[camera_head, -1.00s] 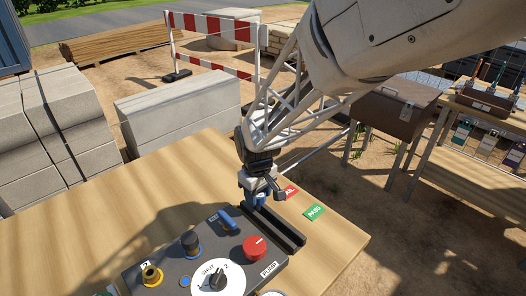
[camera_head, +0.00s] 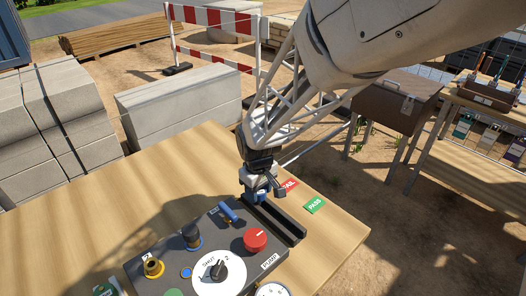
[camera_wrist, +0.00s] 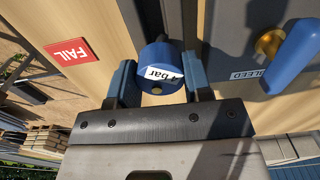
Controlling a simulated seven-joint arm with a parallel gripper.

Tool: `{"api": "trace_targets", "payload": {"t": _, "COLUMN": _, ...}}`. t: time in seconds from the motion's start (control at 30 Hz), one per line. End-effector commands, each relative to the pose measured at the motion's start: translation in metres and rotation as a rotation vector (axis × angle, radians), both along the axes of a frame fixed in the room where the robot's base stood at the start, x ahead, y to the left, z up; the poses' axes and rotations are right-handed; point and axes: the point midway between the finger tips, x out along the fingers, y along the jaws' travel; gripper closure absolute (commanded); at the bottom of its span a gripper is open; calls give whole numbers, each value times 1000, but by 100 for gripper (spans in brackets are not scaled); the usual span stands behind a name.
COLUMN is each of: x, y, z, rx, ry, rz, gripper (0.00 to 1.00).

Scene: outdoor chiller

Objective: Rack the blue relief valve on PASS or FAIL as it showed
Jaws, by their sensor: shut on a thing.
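The blue relief valve (camera_wrist: 156,58) is a round blue body with a white label ending in "bar", seen in the wrist view between the two fingers of my gripper (camera_wrist: 160,82). My gripper is shut on it. In the head view my gripper (camera_head: 262,186) is over the far end of the black rail (camera_head: 285,223), with a little blue of the valve showing below it. Whether the valve touches the rail is hidden. The red FAIL label (camera_head: 289,185) and green PASS label (camera_head: 315,205) lie on the table to the right; FAIL (camera_wrist: 68,51) is left of the valve in the wrist view.
A dark test panel (camera_head: 185,245) stands in front, with a red button (camera_head: 255,239), a SHUT dial (camera_head: 218,272), a brass fitting (camera_head: 153,267) and a blue BLEED lever (camera_head: 230,213). The wooden table (camera_head: 90,235) is bare at the left. A brown box (camera_head: 397,97) stands beyond.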

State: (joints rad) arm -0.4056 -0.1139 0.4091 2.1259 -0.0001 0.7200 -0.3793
Motion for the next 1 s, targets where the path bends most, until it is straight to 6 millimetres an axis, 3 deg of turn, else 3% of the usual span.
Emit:
{"api": "trace_targets", "payload": {"t": 0.53, "x": 0, "y": 0, "z": -4, "rx": 0, "ry": 0, "rz": 0, "gripper": 100}}
{"api": "trace_targets", "payload": {"t": 0.57, "x": 0, "y": 0, "z": -4, "rx": 0, "ry": 0, "rz": 0, "gripper": 50}}
{"api": "trace_targets", "payload": {"t": 0.73, "x": 0, "y": 0, "z": -4, "rx": 0, "ry": 0, "rz": 0, "gripper": 25}}
{"api": "trace_targets", "payload": {"t": 0.9, "x": 0, "y": 0, "z": -4, "rx": 0, "ry": 0, "rz": 0, "gripper": 25}}
{"api": "trace_targets", "payload": {"t": 1.0, "x": 0, "y": 0, "z": -5, "rx": -1, "ry": 1, "rz": 0, "gripper": 12}}
